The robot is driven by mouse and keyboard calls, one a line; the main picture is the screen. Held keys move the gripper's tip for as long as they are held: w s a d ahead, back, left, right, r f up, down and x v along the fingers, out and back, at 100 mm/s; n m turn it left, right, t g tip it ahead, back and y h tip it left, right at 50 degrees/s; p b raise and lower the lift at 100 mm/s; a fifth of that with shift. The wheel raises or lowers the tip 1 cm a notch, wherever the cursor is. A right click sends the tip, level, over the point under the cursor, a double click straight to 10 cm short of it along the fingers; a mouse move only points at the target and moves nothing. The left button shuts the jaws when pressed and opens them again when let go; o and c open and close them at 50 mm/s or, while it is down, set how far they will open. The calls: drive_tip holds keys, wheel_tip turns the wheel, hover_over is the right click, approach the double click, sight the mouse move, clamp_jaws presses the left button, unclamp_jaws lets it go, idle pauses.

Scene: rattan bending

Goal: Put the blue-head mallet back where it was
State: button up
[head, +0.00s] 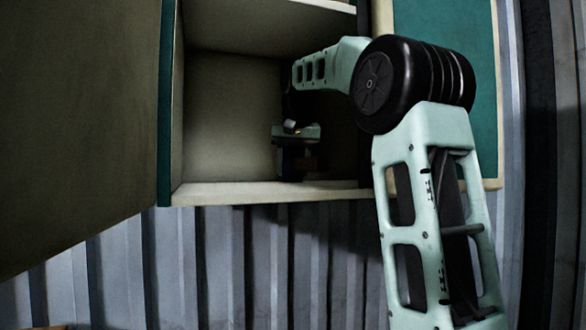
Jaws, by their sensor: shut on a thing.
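My gripper (296,134) is inside the open wall cabinet, low in the compartment and right of its middle. It is shut on what appears to be the blue-head mallet (291,163). Only a small, dark bluish shape shows below the gripper, close above or at the cabinet floor. I cannot tell if it touches the floor. The mallet's handle is not clearly visible, and my gripper and the shadow hide much of it.
The cabinet's bottom board (240,193) has a pale front edge. The left part of the compartment is empty. An open door (75,130) stands at the left, and a green door panel (440,60) is at the right, behind my arm. Corrugated metal wall (230,265) lies below.

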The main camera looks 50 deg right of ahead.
sight(293, 150)
drive_tip(key=shift+r, duration=0.1)
drive_tip(key=o, duration=1.4)
drive_tip(key=shift+r, duration=0.3)
drive_tip(key=p+v, duration=0.1)
drive_tip(key=v, duration=0.1)
drive_tip(key=shift+s+a+r, duration=0.1)
drive_tip(key=shift+a+r, duration=0.05)
drive_tip(key=shift+r, duration=0.25)
drive_tip(key=s+a, duration=0.2)
drive_tip(key=s, duration=0.1)
drive_tip(key=s+a+b, duration=0.1)
drive_tip(key=s+a, duration=0.4)
drive_tip(key=s, duration=0.1)
drive_tip(key=shift+s+a+f, duration=0.2)
drive_tip(key=shift+a, duration=0.1)
